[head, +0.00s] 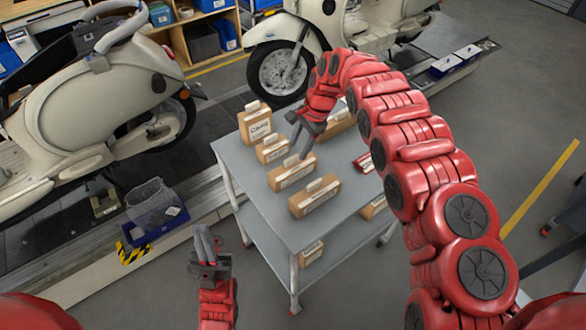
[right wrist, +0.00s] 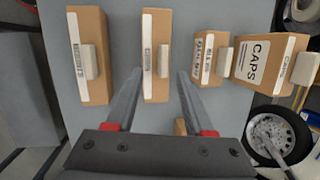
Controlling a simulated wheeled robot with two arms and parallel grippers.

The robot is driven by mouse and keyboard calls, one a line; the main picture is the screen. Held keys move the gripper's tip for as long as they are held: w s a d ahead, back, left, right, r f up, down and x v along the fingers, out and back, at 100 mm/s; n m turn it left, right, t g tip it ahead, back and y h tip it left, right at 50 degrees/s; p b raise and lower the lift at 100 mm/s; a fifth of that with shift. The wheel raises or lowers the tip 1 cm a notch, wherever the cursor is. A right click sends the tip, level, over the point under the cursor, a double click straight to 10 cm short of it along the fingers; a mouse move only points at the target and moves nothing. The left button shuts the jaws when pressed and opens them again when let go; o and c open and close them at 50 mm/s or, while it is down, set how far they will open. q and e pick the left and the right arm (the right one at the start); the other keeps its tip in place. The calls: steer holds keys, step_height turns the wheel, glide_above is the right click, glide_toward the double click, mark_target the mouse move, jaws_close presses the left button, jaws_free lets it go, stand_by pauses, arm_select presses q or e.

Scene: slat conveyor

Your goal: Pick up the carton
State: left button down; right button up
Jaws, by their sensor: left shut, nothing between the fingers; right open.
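Several brown cartons with white labels stand on a grey cart top, so the pictures do not single one out. My right gripper (head: 302,146) is open above a long carton (head: 292,174). In the right wrist view, its empty fingers (right wrist: 159,74) lie either side of that carton (right wrist: 157,50); I cannot tell their height over it. Its neighbours are another long carton (head: 315,197), a smaller carton (head: 272,152) and a taller CAPS carton (head: 257,128). My left gripper (head: 206,245) is shut and empty, left of the cart.
The grey cart (head: 258,197) has a lower shelf with a box (head: 311,254). A red box (head: 364,162) and a partly hidden carton (head: 340,124) are near my right arm.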

mark_target(292, 158)
steer(key=a+f, duration=0.1)
steer(key=f+p, duration=0.1)
steer(key=f, duration=0.1)
steer(key=shift+a, duration=0.4)
steer(key=shift+w+f+p, duration=0.1)
steer(key=shift+f+p, duration=0.2)
steer(key=shift+f, duration=0.3)
jaws_close()
stand_by(0.7)
